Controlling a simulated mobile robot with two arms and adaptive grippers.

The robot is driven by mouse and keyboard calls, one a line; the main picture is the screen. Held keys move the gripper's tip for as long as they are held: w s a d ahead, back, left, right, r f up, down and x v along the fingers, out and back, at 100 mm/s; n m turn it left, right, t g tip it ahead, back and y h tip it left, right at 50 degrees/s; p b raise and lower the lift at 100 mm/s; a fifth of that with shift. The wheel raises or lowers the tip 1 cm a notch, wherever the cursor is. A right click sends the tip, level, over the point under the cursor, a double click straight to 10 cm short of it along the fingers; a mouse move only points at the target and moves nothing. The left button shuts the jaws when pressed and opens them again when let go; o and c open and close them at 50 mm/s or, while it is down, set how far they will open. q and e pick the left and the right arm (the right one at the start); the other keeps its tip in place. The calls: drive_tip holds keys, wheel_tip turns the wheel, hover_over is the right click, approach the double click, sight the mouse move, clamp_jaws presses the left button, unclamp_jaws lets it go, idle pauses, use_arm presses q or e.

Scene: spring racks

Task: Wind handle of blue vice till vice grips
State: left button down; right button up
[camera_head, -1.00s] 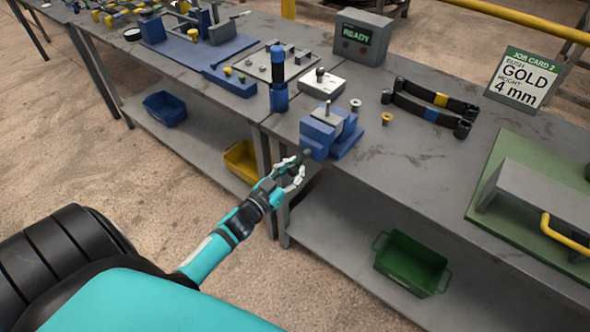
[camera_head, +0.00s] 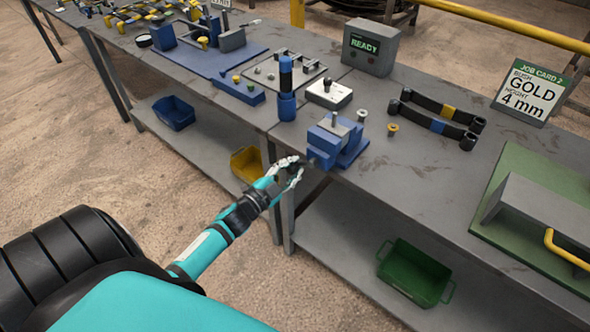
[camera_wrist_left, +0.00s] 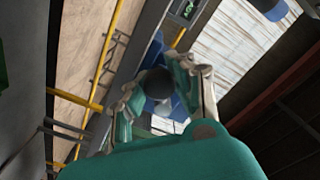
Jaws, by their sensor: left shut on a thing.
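The blue vice (camera_head: 338,142) sits at the front edge of the grey bench, with a grey post standing up from its top. My left gripper (camera_head: 297,168) is at the vice's near side, just off the bench edge. In the left wrist view my left gripper (camera_wrist_left: 160,95) is shut around a dark round knob, the vice handle (camera_wrist_left: 154,82), with blue vice parts (camera_wrist_left: 180,107) behind it. In the head view the handle is mostly hidden by the fingers. How tightly the vice jaws close on the post cannot be told. My right gripper is not in view.
A blue cylindrical tool (camera_head: 286,90) stands left of the vice. A gold-topped bush (camera_head: 392,129) and black links (camera_head: 437,118) lie to its right. A READY box (camera_head: 370,46) and job card (camera_head: 526,92) stand behind. Yellow (camera_head: 247,163) and green (camera_head: 414,273) bins sit on the lower shelf.

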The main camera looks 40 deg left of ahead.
use_arm(q)
drive_tip(key=shift+s+a+r+m, duration=0.1)
drive_tip(key=shift+a+r+m, duration=0.1)
drive_tip(key=shift+m, duration=0.2)
drive_tip(key=c, duration=1.5)
unclamp_jaws()
drive_tip(key=o, duration=0.5)
drive_tip(key=shift+s+a+r, duration=0.1)
drive_tip(key=shift+s+r, duration=0.05)
drive_tip(key=shift+s, duration=0.15)
drive_tip(key=shift+c, duration=0.2)
drive_tip(key=shift+w, duration=0.1)
drive_tip(key=s, duration=1.2)
drive_tip(key=shift+a, duration=0.4)
